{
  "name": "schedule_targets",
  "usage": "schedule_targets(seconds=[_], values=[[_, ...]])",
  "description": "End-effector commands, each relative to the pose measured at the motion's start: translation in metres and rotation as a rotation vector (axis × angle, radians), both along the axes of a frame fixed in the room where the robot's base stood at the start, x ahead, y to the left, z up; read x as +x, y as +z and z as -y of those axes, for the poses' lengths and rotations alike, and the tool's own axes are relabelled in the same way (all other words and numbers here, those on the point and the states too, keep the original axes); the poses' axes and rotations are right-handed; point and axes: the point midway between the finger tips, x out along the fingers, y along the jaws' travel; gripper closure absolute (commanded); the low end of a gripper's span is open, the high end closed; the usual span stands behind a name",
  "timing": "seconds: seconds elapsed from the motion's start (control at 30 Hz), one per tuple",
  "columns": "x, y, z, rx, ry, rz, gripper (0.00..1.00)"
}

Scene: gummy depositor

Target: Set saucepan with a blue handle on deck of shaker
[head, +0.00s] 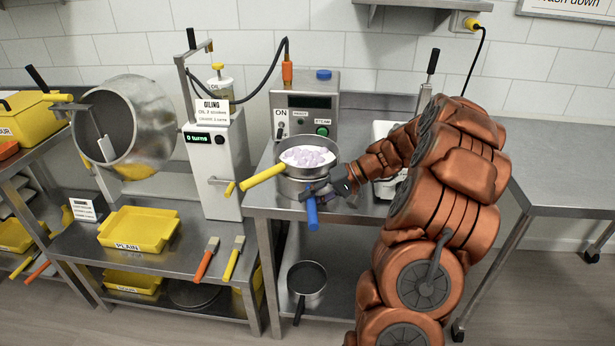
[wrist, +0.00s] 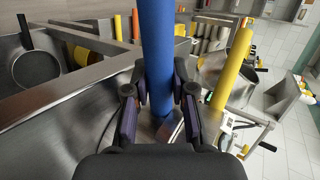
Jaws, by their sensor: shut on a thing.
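The saucepan's blue handle (head: 312,213) points toward the front edge of the steel table. The steel pan body (head: 298,188) at its inner end sits below a yellow-handled pan (head: 306,143) holding pale pink-white pieces. I cannot tell whether the two pans touch. My gripper (head: 319,189) reaches in from the right and is shut on the blue handle. In the wrist view the blue handle (wrist: 158,45) stands between my fingers (wrist: 160,88), with a yellow handle (wrist: 231,66) to its right. A pale machine (head: 381,131), possibly the shaker, is mostly hidden behind my arm.
A control box (head: 305,100) with a green button stands behind the pans. Left are an oiling machine (head: 217,160), a tilted steel drum (head: 135,120) and a yellow tray (head: 138,229). Another pan (head: 307,280) is on the lower shelf. The right-hand table (head: 565,180) looks clear.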

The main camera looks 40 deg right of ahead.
Motion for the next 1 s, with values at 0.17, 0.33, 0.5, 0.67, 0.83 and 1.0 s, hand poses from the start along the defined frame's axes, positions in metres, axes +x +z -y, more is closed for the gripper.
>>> schedule_targets(seconds=[0.17, 0.33, 0.5, 0.67, 0.83, 1.0], values=[[0.0, 0.0, 0.0, -0.001, 0.0, 0.001, 1.0], [0.0, 0.001, 0.0, -0.001, 0.0, 0.001, 1.0], [0.001, 0.01, 0.001, -0.002, -0.001, 0.004, 1.0], [0.001, 0.024, 0.0, -0.002, 0.001, 0.005, 1.0], [-0.006, 0.037, 0.0, 0.001, -0.001, 0.004, 1.0], [-0.023, 0.038, -0.004, 0.001, 0.0, 0.005, 1.0]])
